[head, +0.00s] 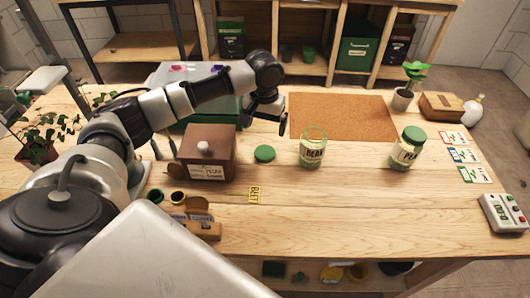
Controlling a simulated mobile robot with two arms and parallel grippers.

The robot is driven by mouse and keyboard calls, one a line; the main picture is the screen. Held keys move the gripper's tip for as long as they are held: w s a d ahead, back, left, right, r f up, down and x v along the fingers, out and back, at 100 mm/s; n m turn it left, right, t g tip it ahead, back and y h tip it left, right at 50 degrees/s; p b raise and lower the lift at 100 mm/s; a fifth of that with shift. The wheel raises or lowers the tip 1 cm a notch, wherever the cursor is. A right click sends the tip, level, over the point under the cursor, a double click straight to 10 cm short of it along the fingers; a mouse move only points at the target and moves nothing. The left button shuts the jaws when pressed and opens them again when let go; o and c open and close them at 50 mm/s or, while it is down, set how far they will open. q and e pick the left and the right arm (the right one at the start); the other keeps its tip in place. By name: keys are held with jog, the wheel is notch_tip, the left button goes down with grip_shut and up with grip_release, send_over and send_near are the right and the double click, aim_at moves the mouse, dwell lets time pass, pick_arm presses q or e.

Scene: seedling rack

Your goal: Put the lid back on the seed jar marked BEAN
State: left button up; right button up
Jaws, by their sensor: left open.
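The glass jar marked BEAN (312,151) stands upright and uncovered on the wooden table, right of centre. A round green lid (264,154) lies flat on the table just left of the jar, beside the brown box. My left gripper (267,119) is open and empty, pointing down behind the lid and to the left of the jar, apart from both. My right gripper is not in view.
A second jar (407,150), its label partly readable as PEA, wears a green lid at right. A brown box (208,153) with a pale knob stands left of the lid. A cork mat (343,115) lies behind. A yellow tag (256,194) lies in front.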

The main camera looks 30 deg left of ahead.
pick_arm(q)
send_over(265, 151)
jog(key=shift+a+f, duration=0.1)
jog(key=shift+f, duration=2.15)
jog(key=shift+f, duration=0.1)
notch_tip(265, 151, down, 5)
jog(key=c, duration=1)
jog(key=shift+c, duration=0.2)
notch_tip(265, 151, up, 10)
